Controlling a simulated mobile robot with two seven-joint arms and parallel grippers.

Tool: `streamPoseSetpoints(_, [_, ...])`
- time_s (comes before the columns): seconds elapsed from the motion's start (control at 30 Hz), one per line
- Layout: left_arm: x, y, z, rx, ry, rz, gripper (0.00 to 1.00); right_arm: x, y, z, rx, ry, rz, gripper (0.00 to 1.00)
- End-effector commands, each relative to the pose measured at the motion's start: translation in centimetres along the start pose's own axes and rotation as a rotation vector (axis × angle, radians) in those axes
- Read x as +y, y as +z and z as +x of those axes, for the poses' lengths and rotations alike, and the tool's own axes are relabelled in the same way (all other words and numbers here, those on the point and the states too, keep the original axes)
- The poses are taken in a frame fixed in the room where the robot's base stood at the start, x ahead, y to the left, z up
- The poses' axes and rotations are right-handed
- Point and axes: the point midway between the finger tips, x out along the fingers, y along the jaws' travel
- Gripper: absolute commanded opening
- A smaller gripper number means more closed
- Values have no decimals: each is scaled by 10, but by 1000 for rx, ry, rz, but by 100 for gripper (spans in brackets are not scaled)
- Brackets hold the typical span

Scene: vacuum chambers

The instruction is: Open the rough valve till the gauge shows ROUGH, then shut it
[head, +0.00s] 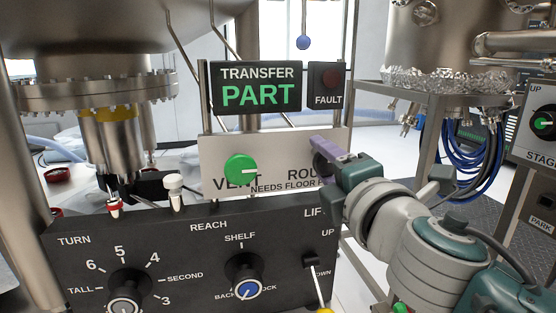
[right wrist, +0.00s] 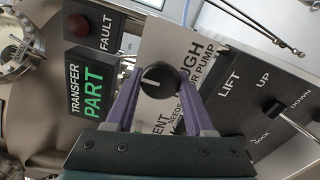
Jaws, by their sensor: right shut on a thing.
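The gauge, a black TRANSFER display (head: 256,88), reads PART in green; it also shows in the right wrist view (right wrist: 92,92). The rough valve is a round black knob (right wrist: 158,80) on a white panel beside the word ROUGH. Its white pointer mark points left in the right wrist view. My right gripper (head: 323,152) is shut on this knob, a purple finger on either side of it in the right wrist view (right wrist: 160,84). In the head view the fingers and hand hide much of the knob and the ROUGH label. My left gripper is not in view.
A green VENT knob (head: 241,169) sits left of the rough knob. A dark red FAULT lamp (head: 331,80) is above. A black console (head: 195,250) with TURN and REACH dials and a LIFT lever (head: 318,280) stands in front. A STAGE panel (head: 541,125) is at right.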

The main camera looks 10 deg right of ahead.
Motion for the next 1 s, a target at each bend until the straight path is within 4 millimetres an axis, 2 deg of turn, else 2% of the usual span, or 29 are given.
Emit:
streamPoseSetpoints(0.23, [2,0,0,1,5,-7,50,0,0,0,1,2,-6,0])
streamPoseSetpoints(0.27, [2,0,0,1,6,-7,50,0,0,0,1,2,-6,55])
streamPoseSetpoints(0.5, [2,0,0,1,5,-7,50,0,0,0,1,1,-4,82])
streamPoseSetpoints(0.83, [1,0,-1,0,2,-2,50,0,0,-4,0,0,-2,84])
streamPoseSetpoints(1.0, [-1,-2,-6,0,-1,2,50,0,0,-27,2,-2,-2,84])
